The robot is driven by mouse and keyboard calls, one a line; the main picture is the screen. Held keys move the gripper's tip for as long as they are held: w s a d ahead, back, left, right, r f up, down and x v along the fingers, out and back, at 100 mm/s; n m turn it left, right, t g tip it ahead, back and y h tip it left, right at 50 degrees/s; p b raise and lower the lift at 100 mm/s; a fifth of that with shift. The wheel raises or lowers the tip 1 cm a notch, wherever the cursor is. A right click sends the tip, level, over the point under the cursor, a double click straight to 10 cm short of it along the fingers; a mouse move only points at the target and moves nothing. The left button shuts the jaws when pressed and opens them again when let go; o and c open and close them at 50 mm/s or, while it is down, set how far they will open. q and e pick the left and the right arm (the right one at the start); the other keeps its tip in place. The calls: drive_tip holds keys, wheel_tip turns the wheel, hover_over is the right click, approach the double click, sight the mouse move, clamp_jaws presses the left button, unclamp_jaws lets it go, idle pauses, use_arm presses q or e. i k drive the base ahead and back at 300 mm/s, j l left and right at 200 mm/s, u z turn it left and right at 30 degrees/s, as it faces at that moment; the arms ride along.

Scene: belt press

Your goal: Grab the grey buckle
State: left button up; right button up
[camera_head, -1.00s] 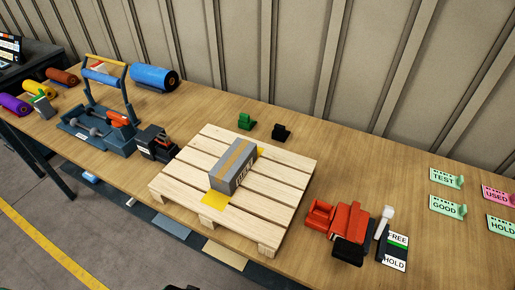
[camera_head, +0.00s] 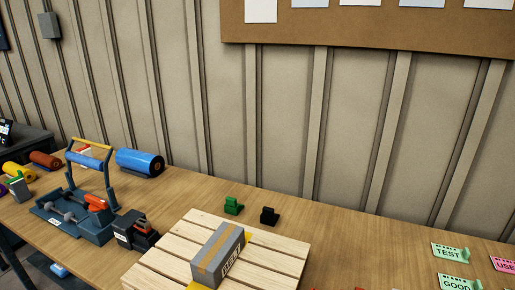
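I cannot make out a grey buckle for certain. Two small upright pieces, one green (camera_head: 233,206) and one black (camera_head: 269,216), stand on the wooden bench behind the pallet. A grey box (camera_head: 219,256) with a tan strip along its top sits on the pallet. A small grey item (camera_head: 18,188) with green on top stands near the rolls at the far left; its kind is too small to tell. Neither of my grippers is in view.
The wooden pallet (camera_head: 281,257) takes up the lower middle. A dark press frame (camera_head: 84,225) and a dark tool (camera_head: 135,232) stand left of it; a blue roll (camera_head: 139,162) is behind. Green TEST (camera_head: 449,252) and GOOD (camera_head: 458,284) signs are at right.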

sight(143, 224)
drive_tip(key=i+j, duration=0.1)
drive_tip(key=j, duration=0.35)
drive_tip(key=i+j, duration=0.15)
drive_tip(key=j, duration=0.35)
drive_tip(key=i+j, duration=0.1)
drive_tip(key=j, duration=0.35)
